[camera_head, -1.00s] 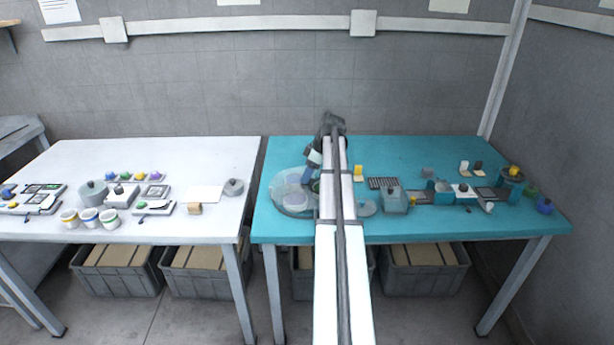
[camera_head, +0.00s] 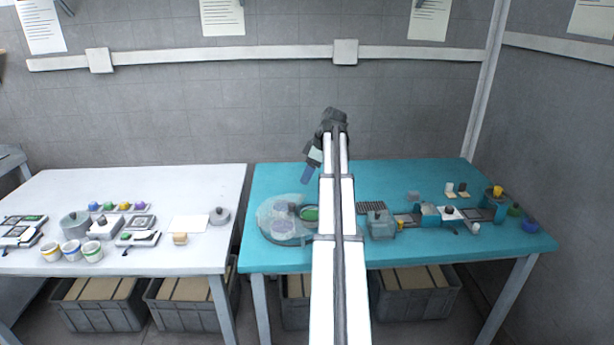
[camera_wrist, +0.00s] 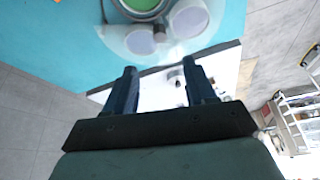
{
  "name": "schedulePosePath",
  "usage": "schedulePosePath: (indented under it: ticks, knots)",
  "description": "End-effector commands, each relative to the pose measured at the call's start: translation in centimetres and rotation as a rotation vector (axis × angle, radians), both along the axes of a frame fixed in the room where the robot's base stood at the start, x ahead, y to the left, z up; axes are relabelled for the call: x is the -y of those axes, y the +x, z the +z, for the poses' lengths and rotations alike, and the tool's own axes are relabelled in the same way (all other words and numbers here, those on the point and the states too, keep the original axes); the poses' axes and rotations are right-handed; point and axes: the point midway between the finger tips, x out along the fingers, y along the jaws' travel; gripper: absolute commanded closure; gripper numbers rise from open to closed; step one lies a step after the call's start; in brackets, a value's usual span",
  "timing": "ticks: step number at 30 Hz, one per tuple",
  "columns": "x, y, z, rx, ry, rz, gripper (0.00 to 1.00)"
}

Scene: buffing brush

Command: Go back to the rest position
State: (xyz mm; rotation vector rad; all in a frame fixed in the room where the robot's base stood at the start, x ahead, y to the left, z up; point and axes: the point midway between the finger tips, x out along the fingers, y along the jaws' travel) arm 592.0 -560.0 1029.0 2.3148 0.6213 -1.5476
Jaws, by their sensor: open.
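My gripper (camera_head: 307,175) hangs in the air above the left part of the teal table (camera_head: 285,178), with its blue fingers pointing down. In the wrist view my gripper (camera_wrist: 159,68) has its two dark fingers spread apart, with nothing between them. A round translucent tray (camera_head: 270,222) lies on the teal table below and left of my gripper. It bears pale round pieces and a green-topped round piece (camera_head: 310,213). In the wrist view the tray's green-topped piece (camera_wrist: 145,4) is cut off at the top edge. My arm hides part of the table's middle.
A white table (camera_head: 140,185) with cups, a grey pot (camera_head: 75,223) and small coloured knobs stands at the left, past a narrow gap. Blocks and a grey box (camera_head: 380,222) crowd the teal table's right half. The teal table's back strip is clear. A wall stands behind.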

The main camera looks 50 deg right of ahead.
Motion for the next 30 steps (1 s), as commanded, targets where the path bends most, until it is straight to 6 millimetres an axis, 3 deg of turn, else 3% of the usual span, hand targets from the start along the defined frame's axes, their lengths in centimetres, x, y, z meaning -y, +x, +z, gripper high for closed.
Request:
schedulePosePath:
  ticks: [13, 17, 23, 30]
  knots:
    - [0.0, 0.1, 0.0, 0.000, 0.000, 0.000, 0.45]
    - [-0.9, 1.2, -0.4, -0.008, 0.003, -0.008, 0.45]
    - [-5.5, 6.3, -2.2, -0.048, 0.013, -0.054, 0.45]
    - [-13.3, 13.4, -4.9, -0.103, 0.018, -0.133, 0.45]
